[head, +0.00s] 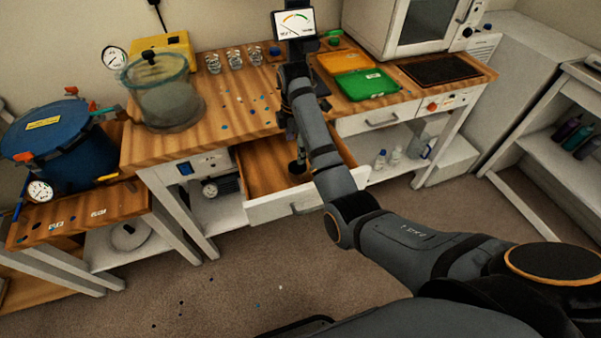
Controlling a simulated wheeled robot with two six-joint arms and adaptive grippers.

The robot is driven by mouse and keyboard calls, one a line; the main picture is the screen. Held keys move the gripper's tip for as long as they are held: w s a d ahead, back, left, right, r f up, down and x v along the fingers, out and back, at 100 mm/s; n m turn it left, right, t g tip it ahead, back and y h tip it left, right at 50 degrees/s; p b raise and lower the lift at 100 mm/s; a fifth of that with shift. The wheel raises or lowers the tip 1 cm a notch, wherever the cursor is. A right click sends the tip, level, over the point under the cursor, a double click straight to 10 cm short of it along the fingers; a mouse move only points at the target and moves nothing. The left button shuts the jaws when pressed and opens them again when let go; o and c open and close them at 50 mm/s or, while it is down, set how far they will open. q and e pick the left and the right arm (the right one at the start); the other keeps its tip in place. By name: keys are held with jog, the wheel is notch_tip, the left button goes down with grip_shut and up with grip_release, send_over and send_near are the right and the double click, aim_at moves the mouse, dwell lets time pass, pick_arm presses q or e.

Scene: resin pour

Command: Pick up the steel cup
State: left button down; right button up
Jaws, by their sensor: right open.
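I cannot clearly make out the steel cup. A small dark, partly shiny shape (297,166) shows in the open wooden drawer (262,168), beside my right forearm; I cannot tell whether it is the cup. My right arm reaches across from the lower right to the bench. My right gripper (288,125) is open and points down near the bench's front edge, above the back of the drawer. My forearm hides much of it and part of the drawer. My left gripper is not in view.
A clear vacuum chamber (163,95) stands on the bench's left, with several clear cups (235,59) behind. A green tray (367,87) and a dark mat (438,69) lie to the right. A blue pressure pot (60,148) is at far left. The bench's middle has small scattered bits.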

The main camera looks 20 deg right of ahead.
jog(key=b, duration=0.4)
send_over(298, 166)
jog(key=s+a, duration=0.1)
jog(key=s, duration=0.1)
notch_tip(298, 166, down, 5)
jog(key=shift+a, duration=0.1)
jog(key=shift+f, duration=0.1)
jog(key=shift+f+b, duration=0.25)
jog(key=shift+b, duration=0.05)
jog(key=shift+s+f+b, duration=0.15)
jog(key=shift+f+b, duration=0.45)
notch_tip(298, 166, down, 3)
jog(key=shift+f, duration=0.1)
jog(key=c, duration=1.3)
jog(key=shift+r+p, duration=0.3)
jog(key=shift+r, duration=0.3)
notch_tip(298, 166, up, 9)
jog(key=p, duration=0.6)
jog(key=shift+r+p, duration=0.65)
jog(key=shift+p, duration=0.3)
